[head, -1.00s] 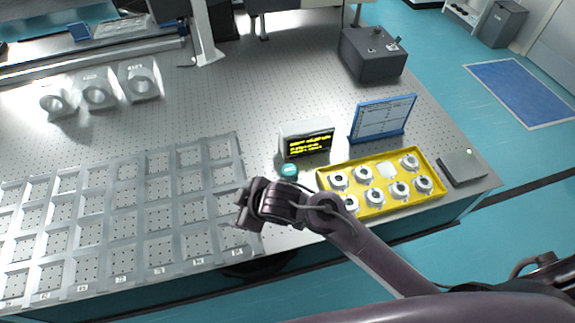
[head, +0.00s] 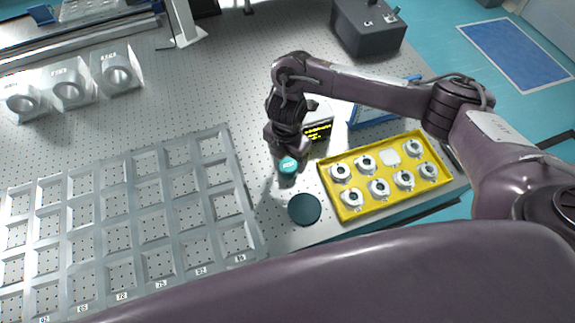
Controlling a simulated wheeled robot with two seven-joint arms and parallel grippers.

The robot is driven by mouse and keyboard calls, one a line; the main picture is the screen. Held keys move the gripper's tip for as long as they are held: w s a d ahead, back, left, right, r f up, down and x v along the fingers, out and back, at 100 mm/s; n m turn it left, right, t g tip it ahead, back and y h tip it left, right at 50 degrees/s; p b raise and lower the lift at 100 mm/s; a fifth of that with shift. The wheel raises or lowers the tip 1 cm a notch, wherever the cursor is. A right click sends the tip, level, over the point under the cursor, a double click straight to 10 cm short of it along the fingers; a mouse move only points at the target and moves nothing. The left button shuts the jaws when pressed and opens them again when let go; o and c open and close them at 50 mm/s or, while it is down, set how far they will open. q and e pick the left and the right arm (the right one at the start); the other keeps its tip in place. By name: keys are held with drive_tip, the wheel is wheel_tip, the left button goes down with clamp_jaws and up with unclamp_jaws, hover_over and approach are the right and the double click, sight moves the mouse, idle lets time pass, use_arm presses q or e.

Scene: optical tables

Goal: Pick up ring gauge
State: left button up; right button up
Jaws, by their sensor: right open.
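Several silver ring gauges with dark centres, one of them here (head: 379,187), sit in a yellow tray (head: 344,214) at the right side of the table. One pale square spot in the tray's back row holds no ring. My right gripper (head: 287,153) points down left of the tray, open, with no ring in it. It is at a small teal round object (head: 288,166) with pale lettering; I cannot tell whether it touches it. My left gripper is not in view.
A dark round pad (head: 304,209) lies near the front edge. A display box (head: 318,132) and a blue-framed board (head: 371,118) stand behind, partly hidden by my arm. A grey compartment rack (head: 213,205) fills the left; a grey control box (head: 368,28) stands behind.

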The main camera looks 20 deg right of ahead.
sight(289, 164)
drive_tip(key=f, duration=0.5)
drive_tip(key=shift+w+d+f, duration=0.15)
drive_tip(key=shift+d+f, duration=0.15)
drive_tip(key=c, duration=1.2)
